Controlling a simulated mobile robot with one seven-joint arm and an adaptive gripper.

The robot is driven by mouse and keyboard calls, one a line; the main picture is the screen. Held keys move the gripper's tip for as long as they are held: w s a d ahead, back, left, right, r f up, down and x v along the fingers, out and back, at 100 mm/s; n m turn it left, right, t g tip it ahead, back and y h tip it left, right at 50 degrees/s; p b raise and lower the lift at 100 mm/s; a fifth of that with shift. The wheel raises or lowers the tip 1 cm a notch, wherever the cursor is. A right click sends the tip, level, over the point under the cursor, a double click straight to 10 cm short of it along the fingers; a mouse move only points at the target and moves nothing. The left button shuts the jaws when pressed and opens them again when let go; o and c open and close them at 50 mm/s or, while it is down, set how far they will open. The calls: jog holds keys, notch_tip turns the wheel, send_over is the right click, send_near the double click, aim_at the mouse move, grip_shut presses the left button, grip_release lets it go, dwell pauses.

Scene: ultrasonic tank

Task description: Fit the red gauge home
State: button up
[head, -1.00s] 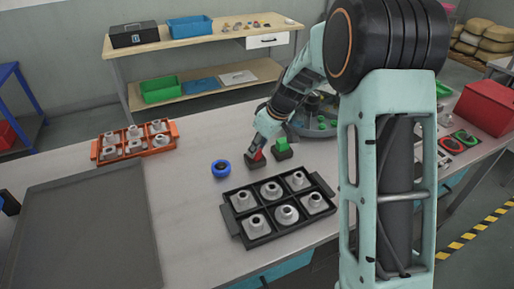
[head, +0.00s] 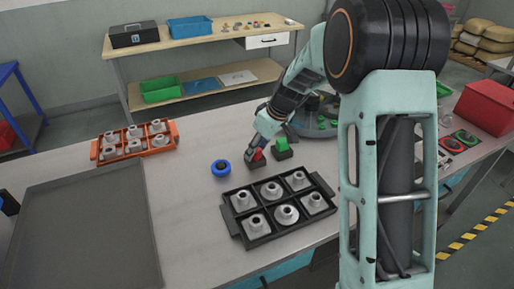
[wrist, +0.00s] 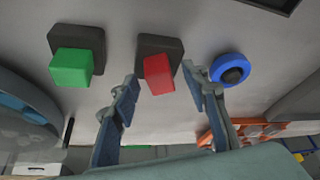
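The red gauge (head: 258,155) is a red block standing in a dark square base on the table, and it also shows in the wrist view (wrist: 158,76). Its dark base (wrist: 161,44) hides the lower end, so I cannot tell how deep it sits. My gripper (wrist: 160,80) is open, one finger on each side of the red block, with a gap visible on both sides. In the head view my gripper (head: 252,150) is just above and behind the block, partly covering it.
A green block (head: 281,143) in a similar base stands close to the right. A blue ring (head: 221,168) lies to the left. A black tray (head: 241,222) of grey parts is in front, an orange tray (head: 108,160) at the far left. Bare table lies between them.

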jog(key=v, duration=1.2)
